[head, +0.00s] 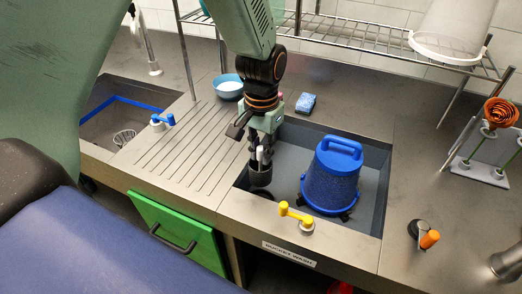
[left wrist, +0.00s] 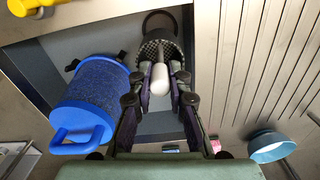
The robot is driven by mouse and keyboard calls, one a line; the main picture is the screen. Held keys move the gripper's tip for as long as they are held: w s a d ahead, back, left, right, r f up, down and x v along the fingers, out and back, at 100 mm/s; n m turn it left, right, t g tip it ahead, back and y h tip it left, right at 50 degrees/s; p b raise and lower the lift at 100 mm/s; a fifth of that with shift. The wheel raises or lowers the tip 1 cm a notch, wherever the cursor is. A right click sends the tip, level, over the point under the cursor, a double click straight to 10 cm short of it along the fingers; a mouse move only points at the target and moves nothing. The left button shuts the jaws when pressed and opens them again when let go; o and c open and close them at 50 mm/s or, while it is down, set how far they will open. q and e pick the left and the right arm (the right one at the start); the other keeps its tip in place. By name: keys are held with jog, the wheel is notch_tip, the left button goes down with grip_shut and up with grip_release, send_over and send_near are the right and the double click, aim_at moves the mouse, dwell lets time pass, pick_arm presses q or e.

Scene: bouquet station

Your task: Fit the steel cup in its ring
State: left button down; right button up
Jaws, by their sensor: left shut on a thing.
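The steel cup (head: 260,174) is a dark perforated basket with a white-tipped upright handle. My left gripper (head: 262,150) points down into the right-hand sink and is shut on this handle. In the left wrist view the cup (left wrist: 152,52) hangs beyond the fingertips (left wrist: 160,85), with the white tip between them. The dark ring (head: 263,194) lies in the sink floor just below the cup, partly covered by it. It also shows in the left wrist view (left wrist: 160,17) as a dark arc past the cup. I cannot tell whether cup and ring touch. My right gripper is not in view.
A blue bucket (head: 330,180) stands upside down in the sink, right of the cup. A yellow tap handle (head: 296,216) is at the front edge. The ribbed drainboard (head: 190,150) on the left is clear.

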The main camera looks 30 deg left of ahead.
aim_at(260, 169)
pick_arm(q)
jog(key=shift+s+f+b, duration=0.2)
jog(key=shift+f+b, duration=0.65)
jog(key=shift+f, duration=0.15)
jog(key=shift+w+f+b, duration=0.2)
jog(key=shift+f+b, duration=0.9)
jog(key=shift+b, duration=0.05)
notch_tip(260, 169, down, 2)
jog(key=shift+s+b, duration=0.15)
jog(key=shift+b, duration=0.95)
jog(key=shift+f, duration=0.85)
jog(key=shift+p, duration=0.4)
jog(key=shift+f, duration=1.35)
